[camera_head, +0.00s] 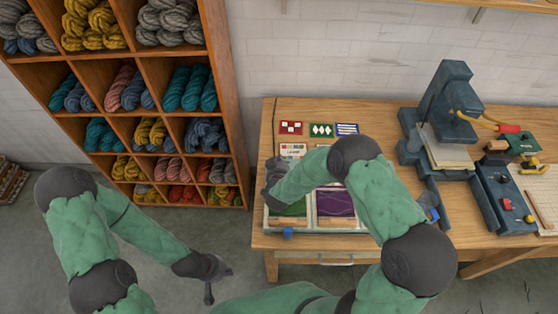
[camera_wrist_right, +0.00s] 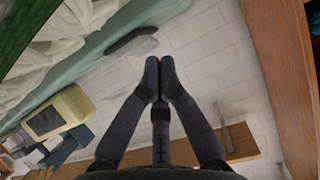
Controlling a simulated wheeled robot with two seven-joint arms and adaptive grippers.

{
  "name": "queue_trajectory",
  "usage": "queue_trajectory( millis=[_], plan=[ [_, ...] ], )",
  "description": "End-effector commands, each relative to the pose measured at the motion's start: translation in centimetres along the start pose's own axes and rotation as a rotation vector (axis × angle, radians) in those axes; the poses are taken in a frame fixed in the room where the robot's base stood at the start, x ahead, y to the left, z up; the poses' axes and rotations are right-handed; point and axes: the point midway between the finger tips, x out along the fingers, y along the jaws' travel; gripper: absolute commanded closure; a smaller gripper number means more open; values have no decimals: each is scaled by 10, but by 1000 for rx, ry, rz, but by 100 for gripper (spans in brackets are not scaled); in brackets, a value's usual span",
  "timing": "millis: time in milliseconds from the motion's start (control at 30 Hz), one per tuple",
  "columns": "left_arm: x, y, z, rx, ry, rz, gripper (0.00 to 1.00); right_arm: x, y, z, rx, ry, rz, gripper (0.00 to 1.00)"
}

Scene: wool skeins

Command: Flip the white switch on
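I cannot make out a white switch in either view. My right gripper (camera_head: 272,172) is over the left edge of the wooden workbench (camera_head: 262,240), close to the shelf unit, partly hidden behind its own forearm. In the right wrist view its two dark fingers (camera_wrist_right: 159,72) come together at the tips with nothing visible between them. A white brick wall (camera_wrist_right: 205,45) lies behind them. My left gripper (camera_head: 209,291) hangs low over the grey floor, left of the bench; its fingers are too small to read.
A wooden shelf unit (camera_head: 229,90) full of wool skeins stands left of the bench. A dark press (camera_head: 447,110) and a second dark machine (camera_head: 497,200) stand on its right. Small patterned cards (camera_head: 321,130) lie at the back. A cream box (camera_wrist_right: 58,112) shows in the wrist view.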

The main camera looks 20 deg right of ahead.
Motion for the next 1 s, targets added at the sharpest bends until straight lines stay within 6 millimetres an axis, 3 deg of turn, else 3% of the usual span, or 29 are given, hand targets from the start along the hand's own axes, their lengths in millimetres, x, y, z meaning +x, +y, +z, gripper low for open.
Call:
queue_trajectory(
  millis=[267,1000],
  plan=[
    [-22,8,1,0,0,0,100,7,0,-3,-1,-116,3,100],
    [-17,6,1,0,0,0,100,-5,0,13,-2,-116,1,100]
  ],
)
